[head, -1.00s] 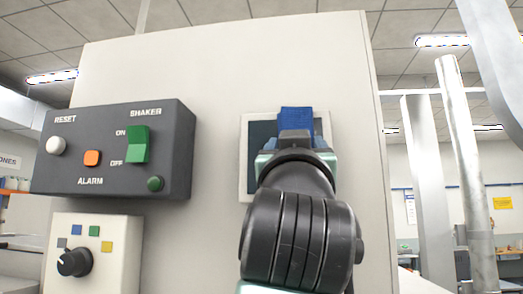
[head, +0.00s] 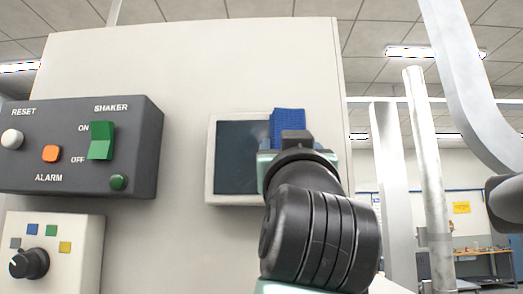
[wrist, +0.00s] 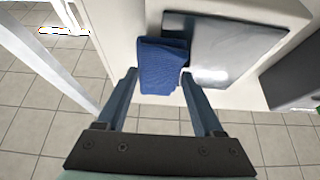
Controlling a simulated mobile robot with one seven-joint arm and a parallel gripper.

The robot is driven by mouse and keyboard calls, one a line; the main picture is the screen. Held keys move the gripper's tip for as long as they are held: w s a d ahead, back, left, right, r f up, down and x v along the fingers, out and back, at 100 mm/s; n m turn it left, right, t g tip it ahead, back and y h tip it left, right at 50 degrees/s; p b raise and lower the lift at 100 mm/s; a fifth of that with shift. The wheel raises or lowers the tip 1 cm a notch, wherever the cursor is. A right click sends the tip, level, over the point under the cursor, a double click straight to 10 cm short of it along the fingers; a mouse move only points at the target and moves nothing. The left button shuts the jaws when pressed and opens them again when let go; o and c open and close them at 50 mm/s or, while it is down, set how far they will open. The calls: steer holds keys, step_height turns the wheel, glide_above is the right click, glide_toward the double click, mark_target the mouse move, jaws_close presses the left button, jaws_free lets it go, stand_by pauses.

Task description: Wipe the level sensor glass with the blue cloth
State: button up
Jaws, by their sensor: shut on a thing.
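The level sensor glass (head: 240,160) is a dark pane in a pale square frame on the cream cabinet front; it also shows in the wrist view as a grey, glossy pane (wrist: 225,48). The blue cloth (head: 288,122) is at the right side of the glass in the head view, covering part of it. My gripper (wrist: 160,78) is shut on the blue cloth (wrist: 162,62), which sits between its two fingers. In the head view my wrist hides the lower right of the glass frame. I cannot tell whether the cloth presses on the glass.
Left of the glass, a dark control box (head: 75,148) juts out with a green shaker switch (head: 101,140), an orange alarm button and a white reset knob. A dial panel (head: 55,245) is below it. Metal posts (head: 430,180) stand right of the cabinet.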

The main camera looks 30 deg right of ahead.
steer(key=shift+s+a+b, duration=0.25)
steer(key=shift+s+a, duration=0.3)
steer(key=shift+s, duration=0.25)
steer(key=shift+s+a+b, duration=0.3)
steer(key=shift+s+a, duration=0.25)
steer(key=shift+s, duration=0.2)
steer(key=shift+s+a+b, duration=0.25)
steer(key=shift+s+a, duration=0.3)
steer(key=shift+s, duration=0.25)
steer(key=shift+s+a+b, duration=0.15)
steer(key=shift+s+a, duration=0.3)
steer(key=shift+s, duration=0.2)
steer(key=shift+s+a+b, duration=0.15)
steer(key=shift+s+a, duration=0.3)
steer(key=shift+s, duration=0.2)
steer(key=shift+w+f, duration=0.1)
